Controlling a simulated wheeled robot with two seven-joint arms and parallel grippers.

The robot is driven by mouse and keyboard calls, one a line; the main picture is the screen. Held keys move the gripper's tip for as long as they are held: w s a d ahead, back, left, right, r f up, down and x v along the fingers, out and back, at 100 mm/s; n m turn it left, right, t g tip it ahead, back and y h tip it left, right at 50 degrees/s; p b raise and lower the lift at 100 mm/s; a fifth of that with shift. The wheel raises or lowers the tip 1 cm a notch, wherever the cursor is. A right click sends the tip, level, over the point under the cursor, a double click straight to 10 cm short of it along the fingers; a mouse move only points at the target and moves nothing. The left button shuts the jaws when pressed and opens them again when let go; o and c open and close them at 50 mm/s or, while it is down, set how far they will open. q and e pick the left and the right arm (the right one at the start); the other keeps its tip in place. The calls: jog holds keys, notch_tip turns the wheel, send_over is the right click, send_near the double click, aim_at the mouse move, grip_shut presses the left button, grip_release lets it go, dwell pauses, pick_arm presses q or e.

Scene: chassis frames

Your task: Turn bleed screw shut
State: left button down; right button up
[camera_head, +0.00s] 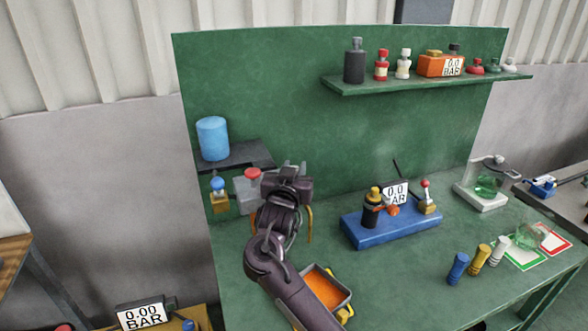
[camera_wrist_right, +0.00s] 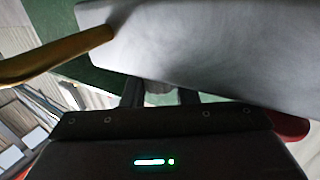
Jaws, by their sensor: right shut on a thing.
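A grey block (camera_head: 243,194) with a red cap (camera_head: 253,174) stands by the green back panel at the left of the bench. My right gripper (camera_head: 289,172) is at the right side of this block. In the right wrist view the grey block (camera_wrist_right: 225,50) fills the top, and my fingers (camera_wrist_right: 160,95) reach in under its edge. The right gripper is shut on a small part there. That part is hidden by the block and fingers, so I cannot make out the bleed screw or its angle. My left gripper is not in view.
A brass fitting with a blue knob (camera_head: 217,184) stands left of the block. A dark shelf (camera_head: 240,154) with a blue cylinder (camera_head: 212,138) is above. An orange-lined tray (camera_head: 326,290) lies beside my forearm. A yellow bar (camera_wrist_right: 60,58) crosses the wrist view. A blue base (camera_head: 385,232) stands to the right.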

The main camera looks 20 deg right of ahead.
jog(key=shift+m+g+h, duration=0.4)
jog(key=shift+m+h, duration=0.2)
jog(key=shift+h, duration=0.5)
jog(key=o, duration=1)
jog(key=shift+c, duration=0.2)
